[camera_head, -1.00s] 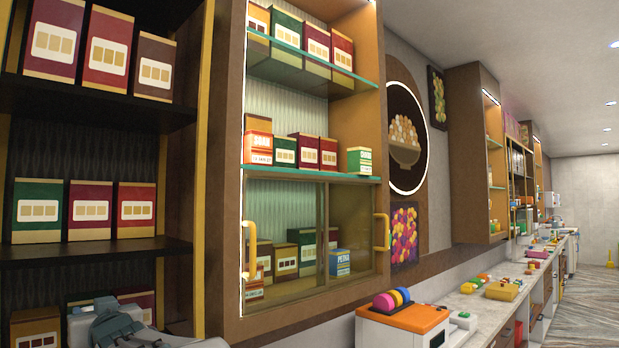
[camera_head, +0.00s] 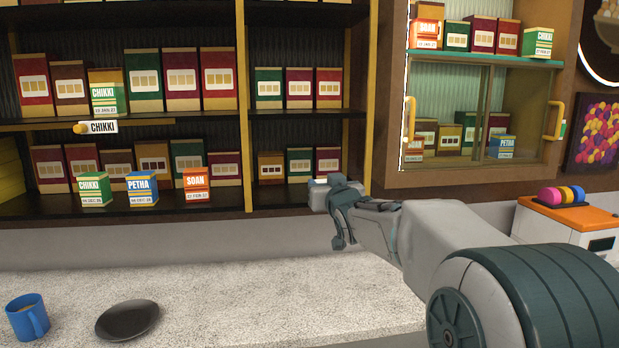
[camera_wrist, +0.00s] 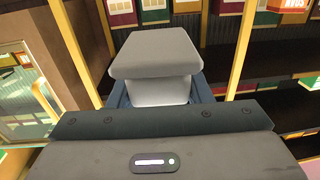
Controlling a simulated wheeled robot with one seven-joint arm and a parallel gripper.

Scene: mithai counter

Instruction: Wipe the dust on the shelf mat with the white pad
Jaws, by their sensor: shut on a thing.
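The white pad (camera_wrist: 156,60) is a pale block with a wider slab on one end, held between my fingers in the wrist view. My gripper (camera_wrist: 155,97) is shut on it. In the head view my gripper (camera_head: 332,193) is in front of the right end of the dark shelves, near the post beside the glass cabinet. The lower shelf (camera_head: 140,212) holds a green Chikki box (camera_head: 92,190), a blue Petha box (camera_head: 142,189) and an orange Soan box (camera_head: 197,186) along its front. I cannot make out the mat or any dust on it.
Several dark red, green and brown boxes stand behind on both shelves. The speckled counter (camera_head: 230,290) below holds a blue mug (camera_head: 28,317) and a dark plate (camera_head: 127,320). The glass cabinet (camera_head: 480,100) stands right.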

